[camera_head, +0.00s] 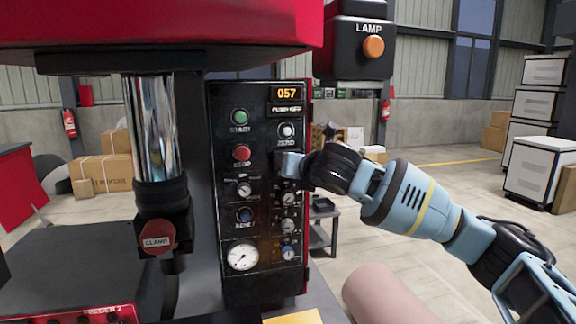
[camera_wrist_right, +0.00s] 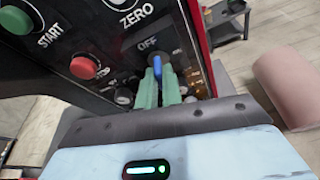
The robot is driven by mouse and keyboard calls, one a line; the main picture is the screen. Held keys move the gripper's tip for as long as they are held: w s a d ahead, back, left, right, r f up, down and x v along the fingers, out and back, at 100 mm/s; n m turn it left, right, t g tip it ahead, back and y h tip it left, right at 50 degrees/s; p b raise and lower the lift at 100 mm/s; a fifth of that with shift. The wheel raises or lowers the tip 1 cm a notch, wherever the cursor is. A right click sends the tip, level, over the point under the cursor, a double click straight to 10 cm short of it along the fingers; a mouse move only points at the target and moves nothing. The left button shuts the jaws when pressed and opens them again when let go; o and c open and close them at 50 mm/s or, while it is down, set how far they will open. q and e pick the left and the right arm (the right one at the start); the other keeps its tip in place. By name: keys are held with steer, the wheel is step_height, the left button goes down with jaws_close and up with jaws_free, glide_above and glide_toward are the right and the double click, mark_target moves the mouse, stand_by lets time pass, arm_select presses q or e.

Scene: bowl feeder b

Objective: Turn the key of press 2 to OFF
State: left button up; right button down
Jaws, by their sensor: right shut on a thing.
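The black control panel (camera_head: 262,215) of the press faces me in the head view. My right gripper (camera_head: 284,165) reaches it from the right, at the panel's right column below the ZERO button, and hides the key there. In the right wrist view the two pale green fingers (camera_wrist_right: 158,90) are shut on a blue key (camera_wrist_right: 157,68). The key stands upright in that picture, just below the OFF label (camera_wrist_right: 147,43). Its exact angle against the markings is hard to tell. My left gripper is not in view.
Green START (camera_head: 240,116), red STOP (camera_head: 242,153) and ZERO (camera_head: 286,131) buttons sit close by. Several small knobs and a gauge (camera_head: 242,256) lie below. A display (camera_head: 286,93) reads 057. A LAMP box (camera_head: 357,45) hangs above right.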

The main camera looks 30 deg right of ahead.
steer(key=n+h, duration=0.1)
steer(key=n, duration=0.1)
steer(key=shift+n+h, duration=0.3)
steer(key=shift+n, duration=0.1)
steer(key=c, duration=1.5)
jaws_free()
steer(key=s, duration=0.2)
steer(key=s+a, duration=0.1)
steer(key=s, duration=0.3)
steer(key=shift+s+a, duration=0.4)
